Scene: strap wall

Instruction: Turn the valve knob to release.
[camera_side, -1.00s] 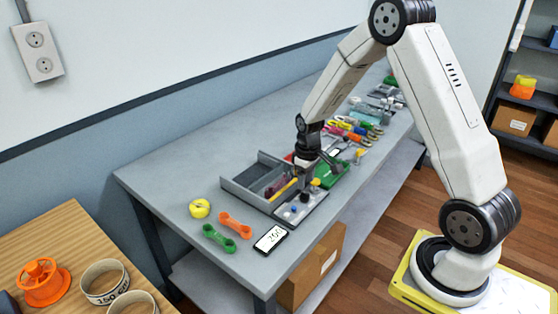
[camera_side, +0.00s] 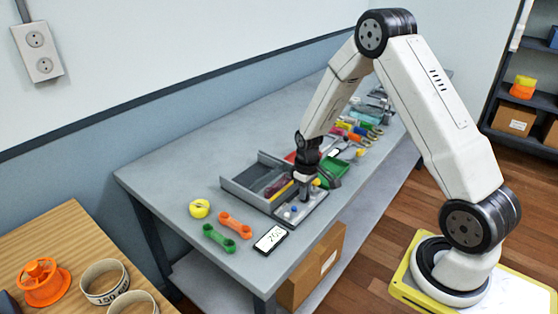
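A small grey plate device (camera_side: 318,211) with a blue button (camera_side: 294,209) lies on the bench beside the grey divided tray. My gripper (camera_side: 304,190) points down over the back part of this plate, low and close to its surface. I cannot make out the valve knob; my gripper may hide it. A small yellow part (camera_side: 317,182) shows just right of my gripper. The fingers are too small and dark to tell whether they are open, shut, or touching anything.
The grey divided tray (camera_side: 243,189) stands left of my gripper and a green tray (camera_side: 336,168) right of it. A display (camera_side: 271,239), green and orange links (camera_side: 235,225) and a yellow roll (camera_side: 200,208) lie in front. Several tools lie farther back.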

